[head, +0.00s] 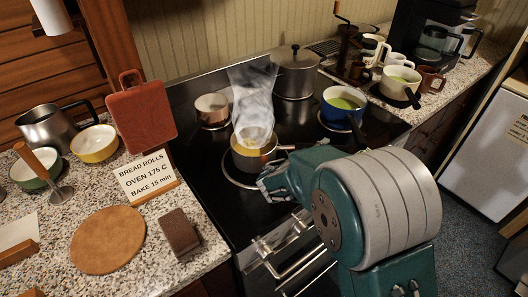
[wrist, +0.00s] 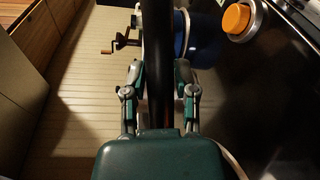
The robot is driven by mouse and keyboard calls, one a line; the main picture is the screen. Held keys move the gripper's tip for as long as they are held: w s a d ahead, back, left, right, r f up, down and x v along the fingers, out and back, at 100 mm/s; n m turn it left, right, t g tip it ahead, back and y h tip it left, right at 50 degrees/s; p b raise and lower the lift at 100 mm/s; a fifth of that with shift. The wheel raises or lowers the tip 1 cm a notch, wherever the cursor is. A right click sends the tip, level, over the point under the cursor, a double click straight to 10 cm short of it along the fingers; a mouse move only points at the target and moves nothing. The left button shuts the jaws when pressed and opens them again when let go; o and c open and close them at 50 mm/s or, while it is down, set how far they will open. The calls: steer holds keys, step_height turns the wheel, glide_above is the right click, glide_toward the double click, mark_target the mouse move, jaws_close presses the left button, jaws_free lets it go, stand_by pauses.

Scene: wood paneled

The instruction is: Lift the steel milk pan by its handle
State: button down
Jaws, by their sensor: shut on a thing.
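The steel milk pan (head: 244,160) is the small pan with yellowish contents at the middle of the stove, under thick steam. It looks upright at its burner ring; I cannot tell whether a gap lies under it. Its dark handle points right, toward my arm. My gripper (head: 270,183) is beside the pan's right side, its far parts partly hidden by my arm. In the wrist view the black handle (wrist: 157,60) runs lengthwise between the two fingers of my gripper (wrist: 158,78), which are shut on it.
A blue pan (head: 331,118), a lidded steel pot (head: 296,75) and a copper pan (head: 212,110) stand around it on the stove. A white pan (head: 393,93) and mugs are at the right. The left counter holds a sign (head: 146,177) and round board (head: 108,240).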

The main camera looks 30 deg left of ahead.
steer(key=shift+r, duration=2.55)
